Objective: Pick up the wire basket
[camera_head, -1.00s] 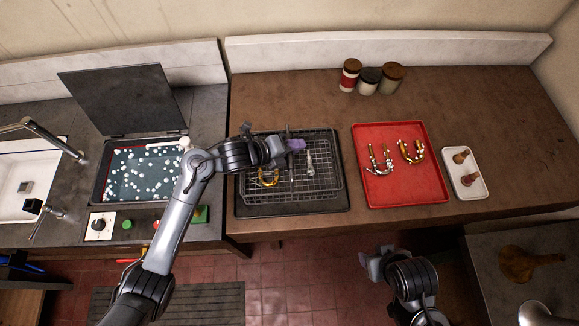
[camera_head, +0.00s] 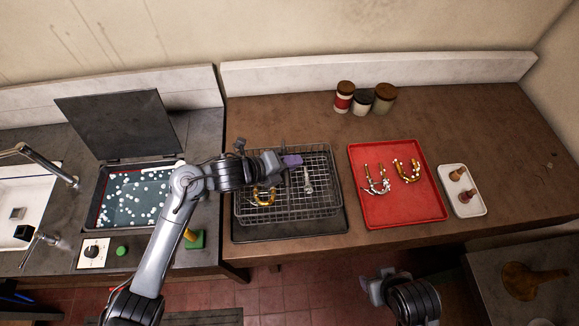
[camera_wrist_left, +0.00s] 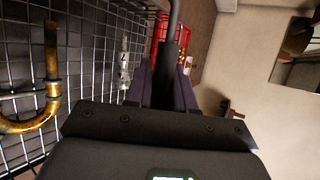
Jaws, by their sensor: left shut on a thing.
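The wire basket (camera_head: 325,208) is a grey mesh basket over a black mat (camera_head: 290,233) on the brown counter. It holds a brass U-shaped tube (camera_head: 263,196) and a small silver part (camera_head: 308,181); both also show in the left wrist view. My left gripper (camera_head: 291,161) is at the basket's far side. In the left wrist view its fingers (camera_wrist_left: 166,85) are shut on a dark bar (camera_wrist_left: 174,25), which looks like the basket's handle. I cannot tell whether the basket is clear of the mat. My right gripper (camera_head: 376,287) hangs in front of the counter, its jaws unclear.
A red tray (camera_head: 375,218) with metal horn tubes lies right of the basket, then a white dish (camera_head: 466,209). Several jars (camera_head: 362,100) stand behind. An open-lidded bath (camera_head: 103,212) with white balls is at left. A green button block (camera_head: 194,240) stands nearby.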

